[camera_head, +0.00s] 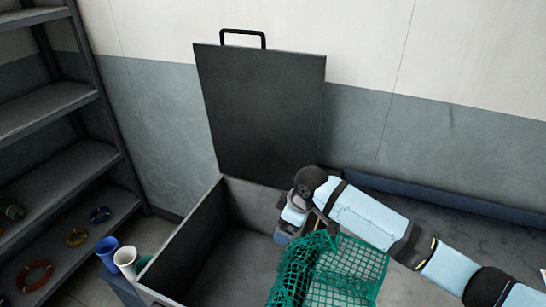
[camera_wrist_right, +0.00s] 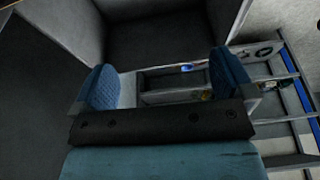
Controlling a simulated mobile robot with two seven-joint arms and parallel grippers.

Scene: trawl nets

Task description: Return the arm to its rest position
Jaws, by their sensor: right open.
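My right arm comes in from the right in the head view, and its gripper (camera_head: 287,233) is over the right side of an open dark box (camera_head: 205,212). In the right wrist view the two blue fingers of the gripper (camera_wrist_right: 163,82) stand wide apart with nothing between them. A green net (camera_head: 345,262) lies in front of the gripper in the head view, draped at the right side of the box. Whether the net touches the gripper I cannot tell. My left gripper is not in view.
The box's dark lid (camera_head: 262,110) stands open against the wall, with a black handle (camera_head: 243,33) on top. A shelf rack (camera_head: 75,160) holding several rings is at the left. Blue (camera_head: 107,250) and white (camera_head: 125,260) cups stand beside the box.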

